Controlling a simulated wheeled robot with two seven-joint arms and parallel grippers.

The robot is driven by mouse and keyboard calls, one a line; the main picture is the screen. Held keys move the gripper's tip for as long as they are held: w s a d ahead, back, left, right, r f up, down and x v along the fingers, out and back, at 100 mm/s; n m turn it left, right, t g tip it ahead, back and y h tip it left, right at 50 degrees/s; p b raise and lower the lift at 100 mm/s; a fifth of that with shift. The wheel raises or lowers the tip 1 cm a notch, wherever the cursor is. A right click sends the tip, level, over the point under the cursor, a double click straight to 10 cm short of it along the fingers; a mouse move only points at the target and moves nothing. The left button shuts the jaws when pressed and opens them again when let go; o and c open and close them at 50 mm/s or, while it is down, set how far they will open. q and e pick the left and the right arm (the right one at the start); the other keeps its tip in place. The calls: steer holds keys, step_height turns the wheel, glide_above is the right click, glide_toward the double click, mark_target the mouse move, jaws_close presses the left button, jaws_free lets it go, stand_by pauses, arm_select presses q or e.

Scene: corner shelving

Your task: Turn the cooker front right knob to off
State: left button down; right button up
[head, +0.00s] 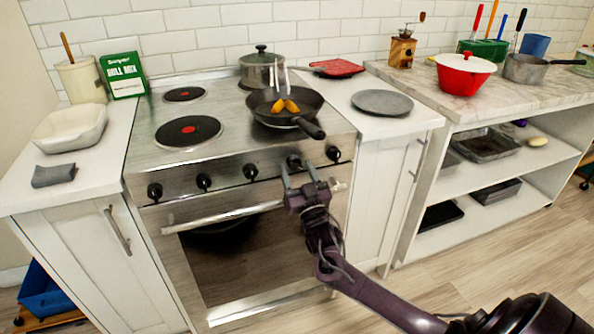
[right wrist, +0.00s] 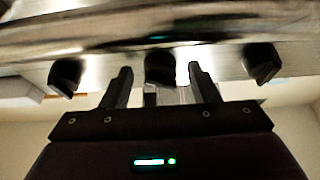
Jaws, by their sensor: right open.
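The cooker (head: 165,160) has a row of several black knobs along its steel front. My right gripper (head: 298,168) is open in front of the second knob from the right (head: 294,160). In the right wrist view a black knob (right wrist: 160,66) shows between the two fingers of the gripper (right wrist: 158,82), with gaps on both sides. I cannot tell whether the fingers touch it. The rightmost knob (head: 333,153) is clear of the gripper. I cannot tell which knob serves which hob or read any knob's setting. My left gripper is not in view.
The oven door handle (head: 220,217) runs below the knobs, close to my right gripper. A black frying pan (head: 268,104) with yellow pieces stands on the front right of the hob, its handle (head: 308,128) reaching over the front edge. A lidded pot (head: 262,72) stands behind.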

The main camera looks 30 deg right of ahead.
steer(key=shift+w, duration=0.15)
steer(key=c, duration=1)
